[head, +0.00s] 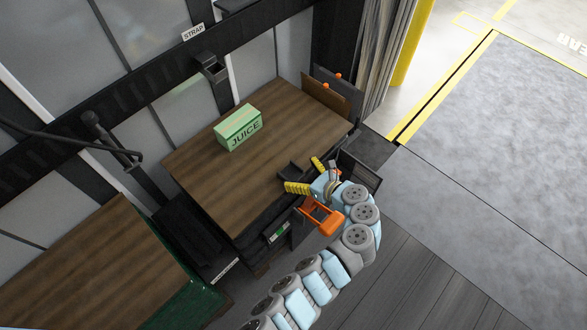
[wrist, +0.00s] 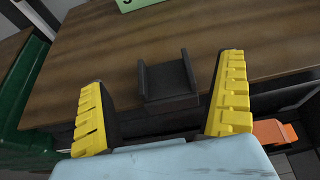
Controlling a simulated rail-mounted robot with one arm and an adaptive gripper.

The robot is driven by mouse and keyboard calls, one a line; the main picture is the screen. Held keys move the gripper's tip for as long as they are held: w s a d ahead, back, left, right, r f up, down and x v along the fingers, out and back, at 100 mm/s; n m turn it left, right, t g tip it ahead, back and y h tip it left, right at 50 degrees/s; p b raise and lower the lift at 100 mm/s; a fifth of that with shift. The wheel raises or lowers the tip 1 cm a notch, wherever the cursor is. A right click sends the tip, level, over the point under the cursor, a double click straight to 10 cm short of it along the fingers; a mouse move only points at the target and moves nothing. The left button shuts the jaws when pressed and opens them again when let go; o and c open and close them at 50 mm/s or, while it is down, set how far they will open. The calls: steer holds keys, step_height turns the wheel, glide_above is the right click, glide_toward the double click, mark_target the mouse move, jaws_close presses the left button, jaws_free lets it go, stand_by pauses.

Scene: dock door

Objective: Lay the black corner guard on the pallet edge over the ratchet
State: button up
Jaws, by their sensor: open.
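The black corner guard (head: 291,172) sits at the near edge of the wood-topped pallet load (head: 230,185). In the wrist view the guard (wrist: 168,80) is a dark channel with two raised sides, at the edge of the brown top (wrist: 110,50). My gripper (head: 308,176) is open. In the wrist view its yellow-padded fingers (wrist: 161,72) stand apart on either side of the guard, with gaps on both sides and nothing held. An orange part, which looks like the ratchet (head: 320,215), is below the edge beside my wrist; orange also shows at lower right in the wrist view (wrist: 275,132).
A green JUICE box (head: 239,127) stands on the wooden top. A second wood-topped load (head: 90,265) with green sides is at lower left. Dark panels with orange knobs (head: 332,92) stand at the far corner. The grey floor at right (head: 490,130) is clear.

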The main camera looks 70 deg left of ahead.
steer(key=p+v, duration=0.1)
steer(key=v, duration=0.7)
steer(key=shift+r, duration=0.1)
